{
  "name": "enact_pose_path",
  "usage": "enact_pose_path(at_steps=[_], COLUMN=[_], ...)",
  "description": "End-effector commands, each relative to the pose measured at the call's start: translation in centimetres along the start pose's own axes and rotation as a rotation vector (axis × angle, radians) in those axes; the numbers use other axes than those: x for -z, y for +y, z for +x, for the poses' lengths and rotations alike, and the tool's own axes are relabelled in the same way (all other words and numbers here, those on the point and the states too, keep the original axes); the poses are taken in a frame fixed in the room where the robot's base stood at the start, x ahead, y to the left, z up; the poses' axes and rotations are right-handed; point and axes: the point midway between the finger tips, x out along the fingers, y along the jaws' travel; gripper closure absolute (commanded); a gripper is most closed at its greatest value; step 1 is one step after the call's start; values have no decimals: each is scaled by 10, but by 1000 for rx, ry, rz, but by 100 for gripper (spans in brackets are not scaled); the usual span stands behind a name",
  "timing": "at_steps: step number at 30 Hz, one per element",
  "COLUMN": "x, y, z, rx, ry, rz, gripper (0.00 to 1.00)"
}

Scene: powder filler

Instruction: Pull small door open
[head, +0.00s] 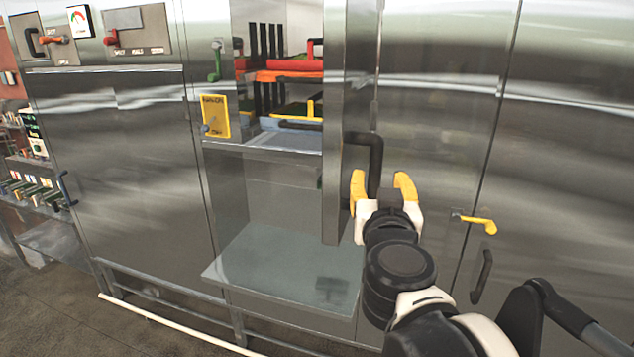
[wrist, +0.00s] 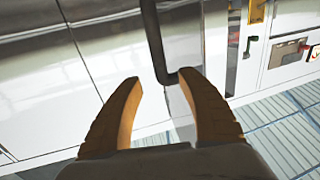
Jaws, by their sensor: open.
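The small door (head: 334,190) is a narrow steel panel seen nearly edge-on in the head view. It stands swung out from the cabinet, and the compartment beside it is open. Its black bar handle (head: 376,160) sticks out to the right. My gripper (head: 381,184), with yellow fingers, is open at the lower end of the handle. In the wrist view the handle (wrist: 153,38) comes down from the top, and its bent end lies between or just beyond the fingertips (wrist: 161,78). I cannot tell whether the fingers touch it.
The open compartment holds red, orange and blue trays (head: 292,130) with handles. A glassy shelf (head: 285,270) juts out below. A yellow lever (head: 476,221) and another black handle (head: 481,277) are on the right panel. A yellow switch plate (head: 215,117) is left of the opening.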

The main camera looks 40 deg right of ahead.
Motion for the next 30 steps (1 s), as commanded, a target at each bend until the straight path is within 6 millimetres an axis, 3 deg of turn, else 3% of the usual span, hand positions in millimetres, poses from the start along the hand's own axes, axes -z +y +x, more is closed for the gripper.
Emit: enact_pose_path(at_steps=[7, 26, 30], x=[0, 0, -22], y=[0, 0, -2], z=[-17, -18, -18], rx=[0, 0, -2], ry=[0, 0, -16], rz=[0, 0, -2], gripper=[54, 54, 54])
